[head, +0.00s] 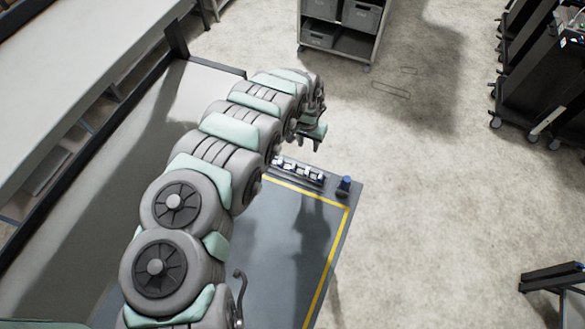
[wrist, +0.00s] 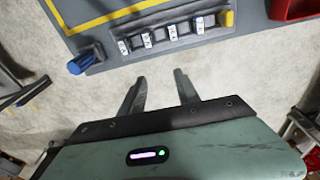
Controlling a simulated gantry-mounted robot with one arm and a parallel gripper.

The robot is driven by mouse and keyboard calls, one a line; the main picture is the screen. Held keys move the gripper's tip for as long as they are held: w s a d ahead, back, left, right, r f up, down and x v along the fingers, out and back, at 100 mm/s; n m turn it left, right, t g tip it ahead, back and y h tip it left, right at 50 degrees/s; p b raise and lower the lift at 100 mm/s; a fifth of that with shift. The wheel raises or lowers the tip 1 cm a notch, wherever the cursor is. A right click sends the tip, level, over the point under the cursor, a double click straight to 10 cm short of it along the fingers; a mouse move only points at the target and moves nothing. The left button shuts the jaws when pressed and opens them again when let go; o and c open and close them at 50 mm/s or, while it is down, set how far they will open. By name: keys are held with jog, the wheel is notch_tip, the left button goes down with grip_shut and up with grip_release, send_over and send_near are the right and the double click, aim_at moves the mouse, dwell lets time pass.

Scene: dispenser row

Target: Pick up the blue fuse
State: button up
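A small blue cylinder (head: 345,183), the only clearly blue piece I can pick out as the blue fuse, is at the far right corner of the grey table. It also shows in the wrist view (wrist: 80,64), at the table edge, left of my fingers. My gripper (head: 312,138) is above the far end of the table, up and left of the cylinder in the head view. In the wrist view my gripper (wrist: 159,76) has its two fingers spread with only floor between them. It is open, empty and apart from the cylinder.
A dispenser row with several white units (head: 302,171) lines the table's far edge; it also shows in the wrist view (wrist: 172,32). A yellow piece (wrist: 227,19) and a red bin (wrist: 292,9) are to its right. The table top (head: 285,235) looks bare inside its yellow line.

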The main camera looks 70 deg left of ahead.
jog(key=g, duration=0.1)
send_over(293, 166)
notch_tip(293, 166, down, 3)
jog(key=shift+w+f+h, duration=0.1)
jog(key=shift+h, duration=0.2)
jog(key=shift+a+f+n, duration=0.1)
jog(key=shift+f+n, duration=0.2)
jog(key=shift+f, duration=0.45)
jog(key=shift+f+p, duration=0.35)
jog(key=shift+f, duration=0.65)
notch_tip(293, 166, down, 2)
jog(key=shift+w+f+b, duration=0.1)
jog(key=shift+f+b, duration=0.15)
jog(key=shift+b, duration=0.3)
jog(key=shift+f, duration=0.45)
jog(key=shift+r, duration=0.1)
